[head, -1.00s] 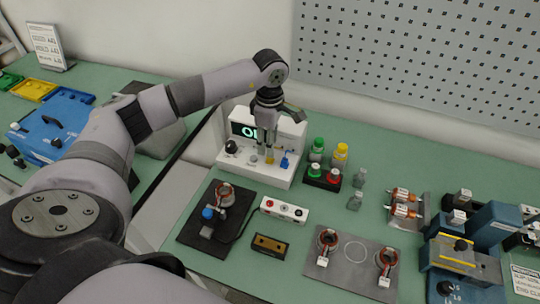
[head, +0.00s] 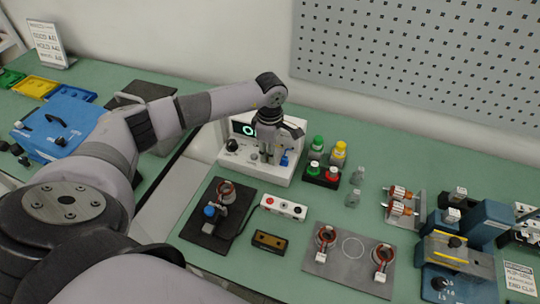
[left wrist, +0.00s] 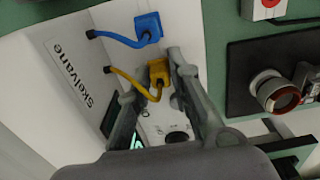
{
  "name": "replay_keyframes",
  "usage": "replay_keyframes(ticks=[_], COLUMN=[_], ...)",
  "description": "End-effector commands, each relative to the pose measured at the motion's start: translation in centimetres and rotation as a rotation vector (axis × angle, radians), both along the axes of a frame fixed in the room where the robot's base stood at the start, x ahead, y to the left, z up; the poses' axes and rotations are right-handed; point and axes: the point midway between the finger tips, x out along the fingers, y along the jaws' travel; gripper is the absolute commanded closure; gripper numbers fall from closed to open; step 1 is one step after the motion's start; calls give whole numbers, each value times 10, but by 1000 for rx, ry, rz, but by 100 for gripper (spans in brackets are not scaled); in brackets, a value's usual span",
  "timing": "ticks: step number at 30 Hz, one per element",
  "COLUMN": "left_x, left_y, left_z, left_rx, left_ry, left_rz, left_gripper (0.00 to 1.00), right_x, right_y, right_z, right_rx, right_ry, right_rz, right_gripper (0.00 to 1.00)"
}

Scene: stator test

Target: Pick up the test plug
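A yellow plug (left wrist: 158,72) on a yellow cable shows in the left wrist view at the white tester. A blue plug (left wrist: 148,28) on a blue cable is beside it; it also shows in the head view (head: 285,160). I cannot tell which of the two is the test plug. My left gripper (head: 267,157) is low at the front of the tester (head: 262,174). In the left wrist view its fingers (left wrist: 153,76) are apart, one on each side of the yellow plug. The right finger is close to it; contact is unclear. The gripper hides the yellow plug in the head view. My right gripper is out of view.
A black plate with a stator (head: 226,190), a white box with buttons (head: 283,207) and a small brown-and-black block (head: 269,240) lie in front. A blue fixture (head: 460,285) is at the right.

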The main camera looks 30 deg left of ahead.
Motion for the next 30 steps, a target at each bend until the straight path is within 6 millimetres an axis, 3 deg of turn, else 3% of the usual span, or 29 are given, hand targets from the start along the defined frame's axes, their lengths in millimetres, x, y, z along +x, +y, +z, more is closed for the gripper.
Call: replay_keyframes(ticks=[7, 20, 26, 30], left_x=[0, 1, 1, 2], left_y=[0, 0, 1, 0], left_z=[0, 5, 28, 61], left_rx=[0, -1, 1, 0], left_ry=[0, -2, -5, -8], left_rz=[0, 0, -1, 0], left_gripper=[100, 100, 100, 100], right_x=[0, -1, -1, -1], right_y=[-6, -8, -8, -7], right_z=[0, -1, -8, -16], right_rx=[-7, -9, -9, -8], right_ry=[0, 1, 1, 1], right_rz=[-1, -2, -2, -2], right_gripper=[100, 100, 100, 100])
